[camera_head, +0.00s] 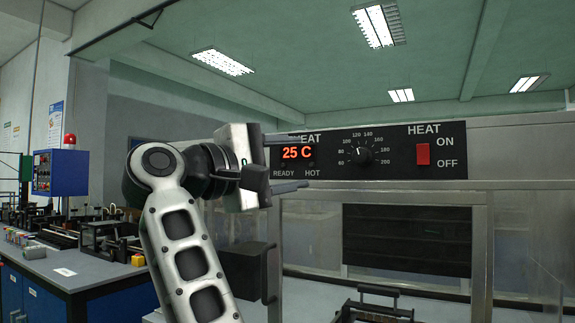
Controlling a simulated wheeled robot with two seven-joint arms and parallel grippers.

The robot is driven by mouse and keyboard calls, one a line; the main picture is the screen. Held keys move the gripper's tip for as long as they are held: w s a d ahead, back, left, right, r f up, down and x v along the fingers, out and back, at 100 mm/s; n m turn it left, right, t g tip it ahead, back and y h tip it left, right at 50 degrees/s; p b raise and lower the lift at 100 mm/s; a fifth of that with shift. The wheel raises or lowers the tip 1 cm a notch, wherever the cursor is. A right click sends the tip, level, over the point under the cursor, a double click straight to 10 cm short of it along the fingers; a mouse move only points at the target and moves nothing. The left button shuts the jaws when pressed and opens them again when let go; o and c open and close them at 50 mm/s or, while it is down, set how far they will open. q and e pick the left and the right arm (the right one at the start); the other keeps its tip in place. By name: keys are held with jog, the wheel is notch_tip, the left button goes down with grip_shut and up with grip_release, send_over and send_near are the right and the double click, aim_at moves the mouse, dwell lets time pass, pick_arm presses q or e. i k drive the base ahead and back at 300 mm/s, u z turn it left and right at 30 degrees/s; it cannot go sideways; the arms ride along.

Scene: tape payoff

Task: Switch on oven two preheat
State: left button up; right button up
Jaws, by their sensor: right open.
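A black oven control panel (390,150) spans the front of a metal frame. Its glowing orange display (297,153) reads 25 C, with READY and HOT printed below. A round dial (360,155) sits mid-panel with marks from 60 to 200. A red rocker switch (422,154) under the word HEAT has ON at its upper right and OFF at its lower right; its position is too small to tell. My right gripper (304,161) is open and empty, its fingers pointing right near the display. It covers the panel's left end and part of the left label. My left gripper is not in view.
Below the panel is a framed opening with a dark slatted panel (406,240) behind it. A dark fixture (380,306) shows at the bottom. A workbench (75,268) with equipment and a blue box (60,172) stand at left. Space right of the gripper before the panel looks clear.

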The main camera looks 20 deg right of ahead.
aim_at(423, 150)
jog(key=k, duration=1)
